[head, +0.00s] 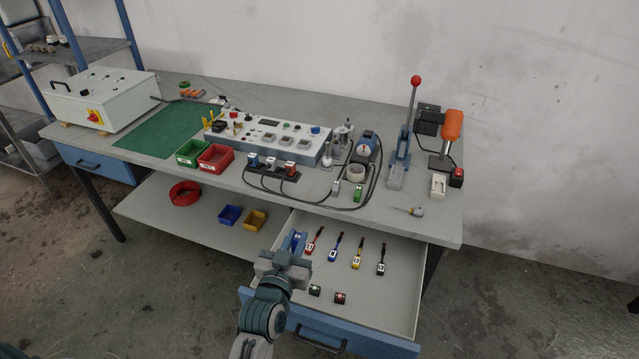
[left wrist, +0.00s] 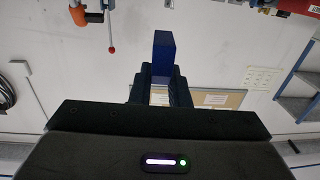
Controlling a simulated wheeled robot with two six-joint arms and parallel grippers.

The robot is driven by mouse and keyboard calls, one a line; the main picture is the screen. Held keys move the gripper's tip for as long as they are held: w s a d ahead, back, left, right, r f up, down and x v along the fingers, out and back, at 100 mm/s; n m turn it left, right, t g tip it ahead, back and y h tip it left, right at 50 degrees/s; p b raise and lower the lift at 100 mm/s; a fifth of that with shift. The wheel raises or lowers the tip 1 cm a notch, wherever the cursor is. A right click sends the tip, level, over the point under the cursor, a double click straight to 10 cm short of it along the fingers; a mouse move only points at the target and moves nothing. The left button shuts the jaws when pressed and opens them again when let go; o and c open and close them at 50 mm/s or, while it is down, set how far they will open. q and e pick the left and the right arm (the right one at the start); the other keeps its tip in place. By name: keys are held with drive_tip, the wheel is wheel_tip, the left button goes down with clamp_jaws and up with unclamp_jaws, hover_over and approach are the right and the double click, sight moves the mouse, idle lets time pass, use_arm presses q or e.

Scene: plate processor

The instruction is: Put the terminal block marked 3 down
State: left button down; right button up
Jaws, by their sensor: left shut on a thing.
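My left gripper (head: 288,256) is above the left part of the open drawer (head: 385,310). It is shut on a blue block, taken to be the terminal block (head: 294,240). In the left wrist view, the blue block (left wrist: 164,50) stands out beyond the fingertips (left wrist: 162,78). No number can be read on it. I cannot see any contact between the block and the drawer. My right gripper is not in view.
The drawer holds several tools with coloured handles (head: 357,253), plus a green piece (head: 315,290) and a dark red piece (head: 340,297). Blue (head: 230,214) and yellow (head: 255,220) bins sit on the lower shelf. Bare drawer floor shows at right.

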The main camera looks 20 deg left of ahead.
use_arm(q)
drive_tip(key=w+f, duration=0.3)
drive_tip(key=w, duration=1.1)
drive_tip(key=shift+w+f, duration=0.35)
drive_tip(key=shift+f, duration=0.05)
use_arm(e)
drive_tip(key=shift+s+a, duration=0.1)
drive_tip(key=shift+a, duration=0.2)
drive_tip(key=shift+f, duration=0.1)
